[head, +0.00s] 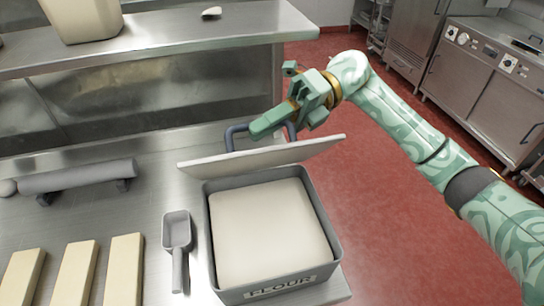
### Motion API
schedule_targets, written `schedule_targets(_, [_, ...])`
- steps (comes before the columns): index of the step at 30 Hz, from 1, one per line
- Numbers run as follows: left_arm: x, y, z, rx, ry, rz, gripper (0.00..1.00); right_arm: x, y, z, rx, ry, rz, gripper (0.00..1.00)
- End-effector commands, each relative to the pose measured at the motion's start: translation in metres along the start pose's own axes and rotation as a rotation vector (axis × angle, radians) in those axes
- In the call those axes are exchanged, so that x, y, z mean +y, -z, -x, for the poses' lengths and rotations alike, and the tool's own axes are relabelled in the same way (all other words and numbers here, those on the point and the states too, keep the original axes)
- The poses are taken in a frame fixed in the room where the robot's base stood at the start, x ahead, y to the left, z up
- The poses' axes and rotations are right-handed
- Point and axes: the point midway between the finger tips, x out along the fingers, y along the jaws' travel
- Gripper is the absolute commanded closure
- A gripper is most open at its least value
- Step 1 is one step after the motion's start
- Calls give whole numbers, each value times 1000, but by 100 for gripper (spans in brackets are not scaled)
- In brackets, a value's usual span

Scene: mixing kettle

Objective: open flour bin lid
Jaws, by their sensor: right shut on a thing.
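The flour bin (275,290) is a grey square container with a FLOUR label on its front, standing at the right edge of the steel counter. Pale flour (268,222) fills it and is in plain view. Its white lid (262,157) is raised and tilted at the back of the bin. My right gripper (268,126) is shut on the lid's dark blue handle (236,137), above the lid. The exact contact of the fingers on the handle is partly hidden. My left gripper is not in view.
A grey scoop (177,232) lies left of the bin. Several pale blocks (75,270) and a grey rolling pin (78,177) are further left. A raised steel shelf (190,32) stands behind, holding a beige container (82,18). Red floor is clear at right.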

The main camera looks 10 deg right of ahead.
Motion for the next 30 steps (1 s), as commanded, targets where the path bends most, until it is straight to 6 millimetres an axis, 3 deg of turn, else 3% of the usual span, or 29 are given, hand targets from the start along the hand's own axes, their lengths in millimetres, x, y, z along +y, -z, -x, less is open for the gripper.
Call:
schedule_targets(6, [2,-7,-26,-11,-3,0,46,-7,-34,14,-3,-58,-137,100])
schedule_targets(13, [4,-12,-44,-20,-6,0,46,-10,-57,24,-4,-99,-235,100])
schedule_targets(30, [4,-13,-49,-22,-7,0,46,-11,-68,29,-3,-117,-281,100])
